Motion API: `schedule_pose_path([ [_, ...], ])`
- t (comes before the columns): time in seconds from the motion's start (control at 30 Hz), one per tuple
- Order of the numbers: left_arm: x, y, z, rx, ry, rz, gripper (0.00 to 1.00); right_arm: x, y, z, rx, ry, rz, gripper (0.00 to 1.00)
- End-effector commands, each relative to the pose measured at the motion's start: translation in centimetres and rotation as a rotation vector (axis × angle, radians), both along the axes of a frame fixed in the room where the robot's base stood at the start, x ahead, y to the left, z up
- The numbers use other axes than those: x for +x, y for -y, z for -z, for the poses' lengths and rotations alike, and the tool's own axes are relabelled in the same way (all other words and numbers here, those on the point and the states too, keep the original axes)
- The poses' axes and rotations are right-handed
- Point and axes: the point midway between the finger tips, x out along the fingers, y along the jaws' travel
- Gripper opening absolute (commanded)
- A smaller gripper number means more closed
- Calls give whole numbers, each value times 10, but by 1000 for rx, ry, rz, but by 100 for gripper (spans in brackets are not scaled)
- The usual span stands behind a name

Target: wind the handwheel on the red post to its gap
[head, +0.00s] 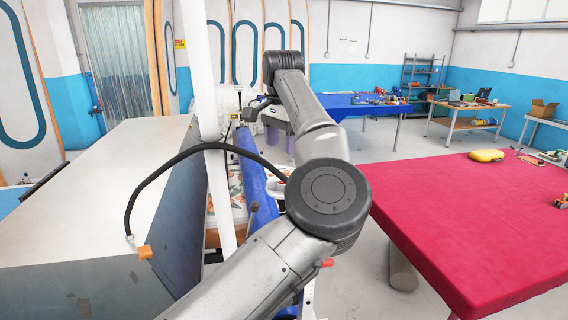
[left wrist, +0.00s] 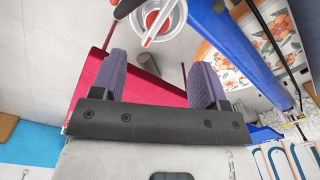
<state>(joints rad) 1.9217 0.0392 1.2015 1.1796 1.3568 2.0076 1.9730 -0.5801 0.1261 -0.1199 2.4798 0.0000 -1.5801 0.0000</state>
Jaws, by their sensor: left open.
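My left gripper (left wrist: 163,80) is open and empty, its two purple fingers well apart. Thin red rods show beside the fingers, but which is the red post is unclear.
A blue beam (left wrist: 238,50) runs beside the round part, next to a flower-patterned board (left wrist: 275,35). A red-covered table (head: 470,215) stands at the right. A large grey-white box (head: 90,190) and a white pole (head: 203,80) stand at the left.

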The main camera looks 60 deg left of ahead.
Motion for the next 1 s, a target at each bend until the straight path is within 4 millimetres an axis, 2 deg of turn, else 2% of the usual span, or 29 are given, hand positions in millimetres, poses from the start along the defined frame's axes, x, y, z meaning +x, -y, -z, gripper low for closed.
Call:
schedule_pose_path([
  [0.1, -1, -1, -21, 3, 4, 1, 68, 0, -1, -4, 3, 1, 2, 43],
  [0.23, -1, -1, -34, 3, 4, -1, 68, 0, -2, -6, 7, 0, 4, 43],
  [0.4, -1, -2, -42, 4, 2, -3, 68, 0, -3, -7, 10, 1, 6, 43],
  [0.7, -1, -2, -43, 5, 2, -3, 68, 0, -3, -7, 10, 1, 6, 43],
  [0.87, -2, -1, -39, 5, 5, -3, 81, 0, -2, -2, 8, 1, 5, 43],
  [1.0, 3, 10, -30, 15, 15, 18, 94, 0, -1, 14, 4, 1, 2, 43],
])
